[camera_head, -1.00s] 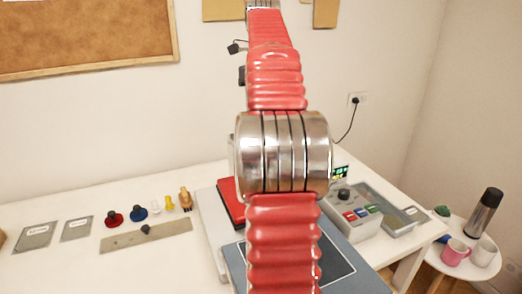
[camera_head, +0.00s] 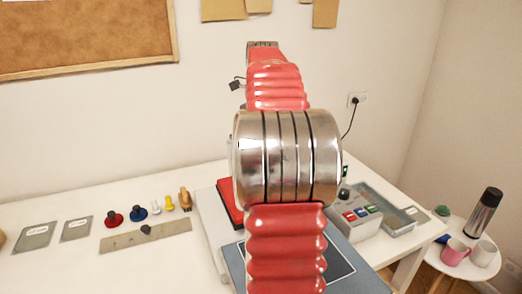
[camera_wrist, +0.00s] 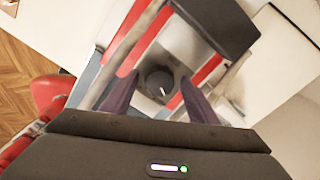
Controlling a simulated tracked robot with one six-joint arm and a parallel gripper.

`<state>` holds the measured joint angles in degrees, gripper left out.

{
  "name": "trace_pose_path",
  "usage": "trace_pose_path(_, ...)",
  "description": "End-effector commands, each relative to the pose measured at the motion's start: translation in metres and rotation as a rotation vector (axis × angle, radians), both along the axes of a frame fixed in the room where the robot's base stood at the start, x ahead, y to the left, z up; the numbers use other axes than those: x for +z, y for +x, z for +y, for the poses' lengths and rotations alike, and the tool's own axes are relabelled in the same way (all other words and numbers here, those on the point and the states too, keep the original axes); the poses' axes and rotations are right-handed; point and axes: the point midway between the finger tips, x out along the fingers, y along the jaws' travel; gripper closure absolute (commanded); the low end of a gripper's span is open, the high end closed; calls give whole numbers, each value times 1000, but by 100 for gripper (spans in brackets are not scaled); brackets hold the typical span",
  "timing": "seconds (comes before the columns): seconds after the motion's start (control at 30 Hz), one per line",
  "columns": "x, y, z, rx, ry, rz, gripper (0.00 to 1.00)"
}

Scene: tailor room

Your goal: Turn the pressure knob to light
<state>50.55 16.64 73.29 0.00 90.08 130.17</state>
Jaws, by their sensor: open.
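A dark round knob (camera_wrist: 157,79) with a short white pointer mark sits on a grey metal part in the wrist view. The mark points toward the bottom of that picture, slightly right. My gripper (camera_wrist: 160,75) is open, with one dark finger on each side of the knob. The fingertips look apart from it, but I cannot judge the height between them. In the head view my red arm and its metal joint hide the gripper and much of the press (camera_head: 206,226).
A control box (camera_head: 351,225) with coloured buttons and a black knob stands right of my arm, beside a grey tray (camera_head: 397,224). Stamps, a ruler (camera_head: 122,241) and flat plates lie left. A round side table (camera_head: 454,268) holds mugs and a flask.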

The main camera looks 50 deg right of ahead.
Motion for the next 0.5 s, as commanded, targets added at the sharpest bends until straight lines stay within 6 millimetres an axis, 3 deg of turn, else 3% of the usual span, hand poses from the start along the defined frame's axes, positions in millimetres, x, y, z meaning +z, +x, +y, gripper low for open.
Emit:
trace_pose_path(0.2, 0, 0, 0, 0, 0, 0, 47)
trace_pose_path(0.5, 0, 0, 0, 1, 0, 0, 68)
